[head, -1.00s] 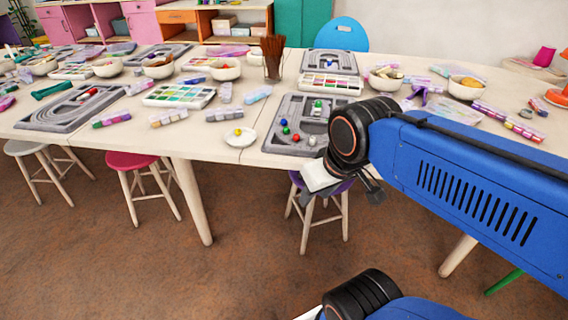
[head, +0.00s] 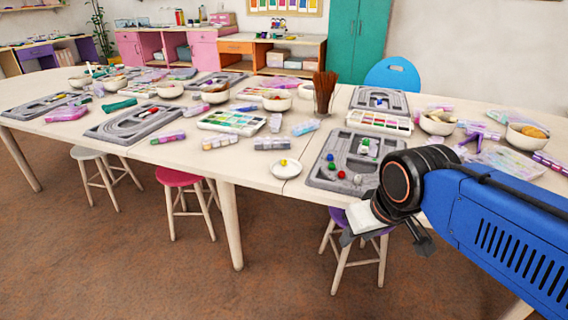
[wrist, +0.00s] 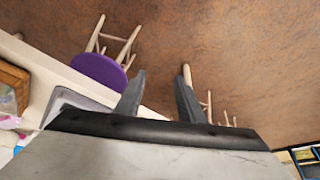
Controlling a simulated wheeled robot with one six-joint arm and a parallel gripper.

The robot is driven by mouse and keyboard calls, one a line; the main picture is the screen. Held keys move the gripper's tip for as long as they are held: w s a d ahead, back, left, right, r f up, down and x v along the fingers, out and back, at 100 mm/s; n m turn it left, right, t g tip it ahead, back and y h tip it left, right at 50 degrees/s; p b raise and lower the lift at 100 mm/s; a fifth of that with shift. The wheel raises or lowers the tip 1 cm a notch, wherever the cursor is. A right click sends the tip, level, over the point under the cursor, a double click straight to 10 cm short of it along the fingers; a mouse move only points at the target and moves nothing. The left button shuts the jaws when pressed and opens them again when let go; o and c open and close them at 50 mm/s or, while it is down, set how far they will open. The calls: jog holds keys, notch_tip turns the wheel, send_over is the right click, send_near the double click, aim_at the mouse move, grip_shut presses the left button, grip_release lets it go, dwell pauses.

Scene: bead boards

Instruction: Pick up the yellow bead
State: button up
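The yellow bead (head: 284,161) is small and sits in a white dish (head: 286,170) near the front edge of the table. My gripper (head: 399,243) is in front of the table edge, to the right of and lower in the picture than the bead. In the wrist view its two dark fingers (wrist: 160,92) stand apart with nothing between them. The bead does not show in the wrist view.
A grey bead board (head: 322,174) with red, green and blue beads lies right of the dish. A cup of brushes (head: 324,95) stands behind. A purple stool (wrist: 100,70) is below the table edge.

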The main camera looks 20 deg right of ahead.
jog(key=shift+c, duration=0.9)
jog(key=shift+w+r, duration=0.15)
jog(key=shift+c, duration=0.3)
notch_tip(320, 180, up, 18)
jog(key=n+g+h, duration=0.2)
jog(key=n+g, duration=0.1)
jog(key=n, duration=0.7)
send_over(285, 163)
jog(key=s+a, duration=0.4)
jog(key=x, duration=1.7)
jog(key=shift+w+d+r, duration=0.1)
jog(key=shift+w+d, duration=0.15)
jog(key=shift+w, duration=0.15)
jog(key=shift+s, duration=0.1)
grip_shut()
